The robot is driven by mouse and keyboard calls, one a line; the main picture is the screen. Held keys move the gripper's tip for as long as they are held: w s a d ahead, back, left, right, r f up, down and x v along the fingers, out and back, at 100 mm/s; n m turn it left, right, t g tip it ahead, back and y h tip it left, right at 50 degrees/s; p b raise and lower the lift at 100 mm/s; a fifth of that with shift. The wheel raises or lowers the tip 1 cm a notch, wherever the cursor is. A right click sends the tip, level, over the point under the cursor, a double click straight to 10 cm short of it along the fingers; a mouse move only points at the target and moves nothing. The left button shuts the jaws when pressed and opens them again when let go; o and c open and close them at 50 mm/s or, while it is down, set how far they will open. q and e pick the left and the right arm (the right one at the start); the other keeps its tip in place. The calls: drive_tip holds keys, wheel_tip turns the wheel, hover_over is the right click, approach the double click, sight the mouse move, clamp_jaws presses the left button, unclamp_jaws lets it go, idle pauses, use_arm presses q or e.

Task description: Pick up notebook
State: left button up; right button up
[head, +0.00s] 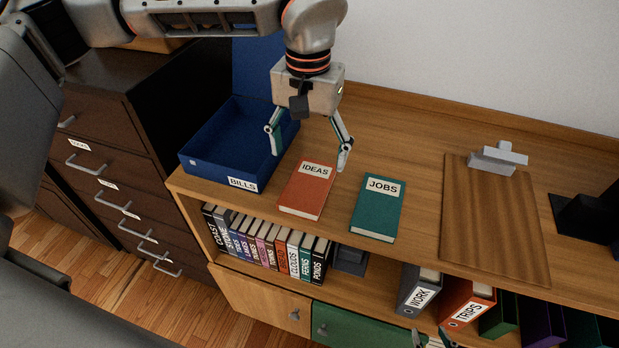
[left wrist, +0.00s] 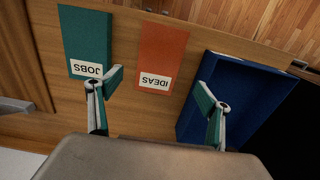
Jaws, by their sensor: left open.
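Two notebooks lie flat on the wooden desk top: an orange-red one labelled IDEAS (head: 303,196) and a teal one labelled JOBS (head: 376,215) to its right. In the left wrist view, IDEAS (left wrist: 162,50) lies between the fingers' directions and JOBS (left wrist: 84,35) is at upper left. My left gripper (head: 309,158) is open and empty, above the desk just behind IDEAS, its fingers spread wider than that notebook; it also shows in the left wrist view (left wrist: 160,92). Fingertips of my right gripper (head: 431,341) barely show at the bottom edge of the head view.
An open blue box labelled BILLS (head: 210,172) stands close left of IDEAS. A wooden clipboard (head: 497,235) lies at the right. Books (head: 265,246) and binders (head: 418,292) fill the shelf below. Bare desk lies between JOBS and the clipboard.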

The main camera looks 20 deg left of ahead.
sight(310, 182)
use_arm(q)
drive_tip(key=shift+s+d+f, duration=0.1)
drive_tip(key=shift+s+f, duration=0.1)
drive_tip(key=shift+f, duration=0.8)
drive_tip(key=shift+w+f, duration=0.15)
drive_tip(key=shift+f, duration=2.4)
drive_tip(key=c, duration=1.3)
